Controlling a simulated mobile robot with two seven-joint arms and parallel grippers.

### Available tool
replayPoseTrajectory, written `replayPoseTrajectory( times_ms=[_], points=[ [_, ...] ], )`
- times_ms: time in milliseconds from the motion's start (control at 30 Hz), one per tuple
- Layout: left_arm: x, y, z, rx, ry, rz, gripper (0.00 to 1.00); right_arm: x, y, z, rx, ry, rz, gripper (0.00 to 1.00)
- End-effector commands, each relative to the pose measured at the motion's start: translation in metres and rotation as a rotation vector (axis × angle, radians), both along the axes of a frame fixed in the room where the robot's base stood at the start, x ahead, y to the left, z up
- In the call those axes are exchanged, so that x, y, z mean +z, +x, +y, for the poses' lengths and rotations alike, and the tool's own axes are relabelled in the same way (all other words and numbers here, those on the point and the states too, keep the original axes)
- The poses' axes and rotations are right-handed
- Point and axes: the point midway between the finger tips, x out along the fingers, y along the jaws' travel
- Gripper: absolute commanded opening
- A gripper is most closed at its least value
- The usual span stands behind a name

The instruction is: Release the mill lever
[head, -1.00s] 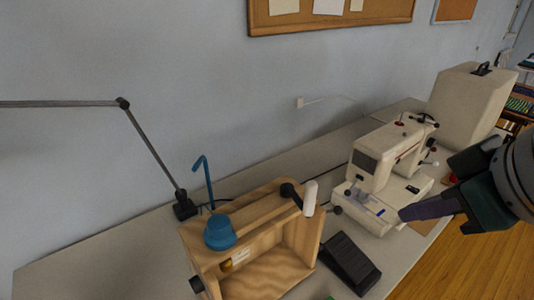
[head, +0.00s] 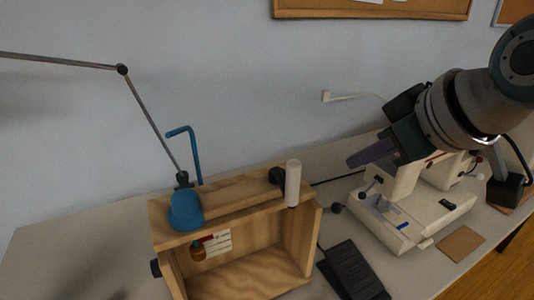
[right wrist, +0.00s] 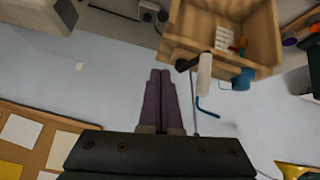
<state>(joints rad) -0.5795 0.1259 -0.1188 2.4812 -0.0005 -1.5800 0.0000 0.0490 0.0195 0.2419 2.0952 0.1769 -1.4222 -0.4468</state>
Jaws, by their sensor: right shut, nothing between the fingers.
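A wooden box-shaped mill (head: 237,270) stands on the table, open at the front, with a blue cap and a bent blue rod. A lever with a black hub and an upright white handle (head: 293,183) sits at its top right; the handle also shows in the right wrist view (right wrist: 204,74). My right gripper (head: 352,160) is in the air right of the white handle, above and in front of the sewing machine. Its purple fingers, also in the right wrist view (right wrist: 161,72), are shut and empty, apart from the handle. My left gripper is out of view.
A cream sewing machine (head: 400,215) stands right of the mill, under my right arm. A black foot pedal (head: 352,270) lies between them. A lamp arm (head: 150,115) rises behind the mill at left. The table's left part (head: 80,250) is clear.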

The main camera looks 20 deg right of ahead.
Motion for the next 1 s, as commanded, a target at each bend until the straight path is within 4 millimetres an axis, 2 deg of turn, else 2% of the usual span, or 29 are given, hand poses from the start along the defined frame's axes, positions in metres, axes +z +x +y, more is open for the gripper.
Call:
replayPoseTrajectory(
  times_ms=[167, 600, 800, 1000],
  points=[
    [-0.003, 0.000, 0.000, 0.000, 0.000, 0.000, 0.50, -0.016, 0.014, 0.001, 0.000, 0.002, 0.002, 0.00],
    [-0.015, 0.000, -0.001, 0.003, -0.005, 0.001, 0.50, -0.075, 0.067, 0.001, 0.001, 0.001, 0.002, 0.00],
    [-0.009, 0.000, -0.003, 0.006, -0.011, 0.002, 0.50, -0.097, 0.050, -0.006, -0.001, 0.001, 0.004, 0.00],
    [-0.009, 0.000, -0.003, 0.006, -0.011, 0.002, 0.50, -0.105, 0.045, -0.008, -0.001, 0.000, 0.001, 0.00]
  ],
)
